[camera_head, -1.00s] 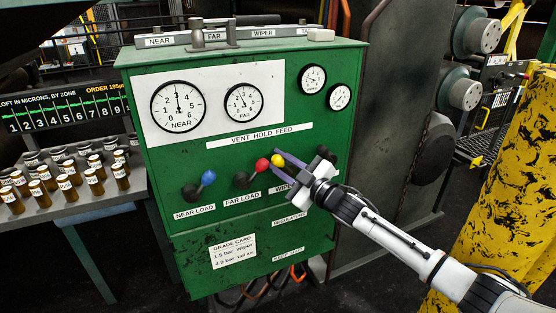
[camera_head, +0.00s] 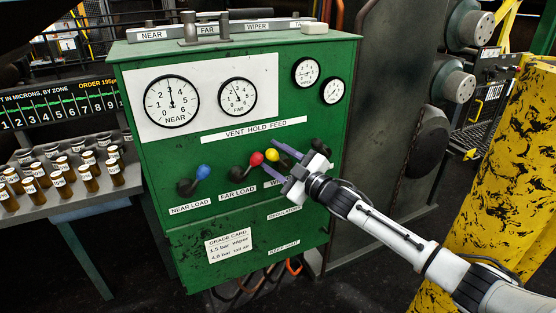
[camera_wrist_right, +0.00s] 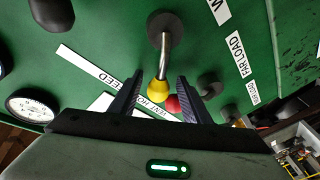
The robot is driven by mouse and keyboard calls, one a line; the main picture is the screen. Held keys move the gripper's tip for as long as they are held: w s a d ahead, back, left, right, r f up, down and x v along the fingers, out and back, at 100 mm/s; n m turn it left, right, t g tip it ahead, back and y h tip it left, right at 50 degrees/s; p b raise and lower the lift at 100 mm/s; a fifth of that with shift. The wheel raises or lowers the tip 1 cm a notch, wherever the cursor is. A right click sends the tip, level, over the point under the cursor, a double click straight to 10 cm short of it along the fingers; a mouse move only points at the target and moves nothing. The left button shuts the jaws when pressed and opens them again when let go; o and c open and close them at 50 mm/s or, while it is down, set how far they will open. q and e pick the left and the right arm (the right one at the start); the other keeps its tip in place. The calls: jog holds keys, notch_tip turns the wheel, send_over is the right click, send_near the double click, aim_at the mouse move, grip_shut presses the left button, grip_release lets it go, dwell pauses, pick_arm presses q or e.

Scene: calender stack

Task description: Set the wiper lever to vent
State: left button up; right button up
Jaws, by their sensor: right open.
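The wiper lever's yellow knob (camera_head: 271,155) shows on the green panel, close to the red knob (camera_head: 256,158) of the far load lever. The wrist view shows the yellow knob (camera_wrist_right: 158,90) on a bright metal shaft from a dark round base (camera_wrist_right: 160,28). My right gripper (camera_head: 267,162) is open; its fingers reach toward the knob. In the wrist view, the fingers stand apart on either side of the knob, with gaps. In the head view, the gripper partly covers the lever's base and label. My left gripper is out of view.
The VENT HOLD FEED strip (camera_head: 253,130) is above the levers. The blue near load knob (camera_head: 203,172) is at the left. Gauges sit above. A black knob (camera_head: 320,147) is right behind my gripper. A yellow post (camera_head: 510,170) stands at the right.

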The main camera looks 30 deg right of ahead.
jog(key=v, duration=1)
jog(key=shift+b, duration=0.35)
jog(key=shift+s+d, duration=0.1)
jog(key=s+a+f+m+g+h, duration=0.1)
jog(key=s+a+f+m+g, duration=0.1)
jog(key=s+a+f, duration=0.45)
jog(key=s+a+f+m+g, duration=0.25)
jog(key=s+f, duration=0.45)
jog(key=f, duration=0.4)
jog(key=s+a+f+m+g+h, duration=0.1)
jog(key=s+a+f+m+g, duration=0.1)
jog(key=s+a+f, duration=0.55)
jog(key=s+a+f+m+g, duration=0.2)
jog(key=s+f+g, duration=0.1)
jog(key=s+f, duration=0.4)
jog(key=shift+s+a, duration=0.4)
jog(key=shift+s, duration=0.75)
